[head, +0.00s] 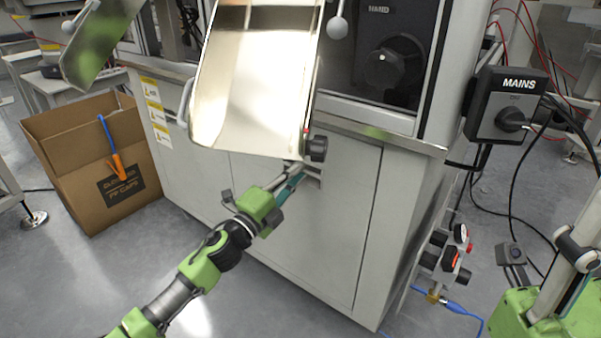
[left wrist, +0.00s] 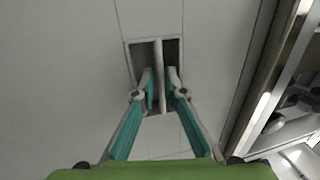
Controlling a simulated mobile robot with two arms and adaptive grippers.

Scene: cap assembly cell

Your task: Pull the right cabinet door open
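The right cabinet door (head: 343,215) is a pale grey panel low on the machine front. It looks flush with the panels around it. Its handle is an upright bar (left wrist: 161,100) in a rectangular recess in the left wrist view. My left gripper (head: 303,171) is at this recess. In the left wrist view its teal-padded fingers (left wrist: 161,78) stand on either side of the bar, close to it. Whether both fingers press on it is unclear. My right gripper (head: 578,248) shows in part at the right edge of the head view, away from the door.
A shiny metal chute (head: 255,95) hangs over the left gripper, with a black knob (head: 317,148) close above it. A cardboard box (head: 95,165) stands on the left. A MAINS switch box (head: 505,105), air fittings (head: 445,255) and loose cables are on the right. Floor before the door is clear.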

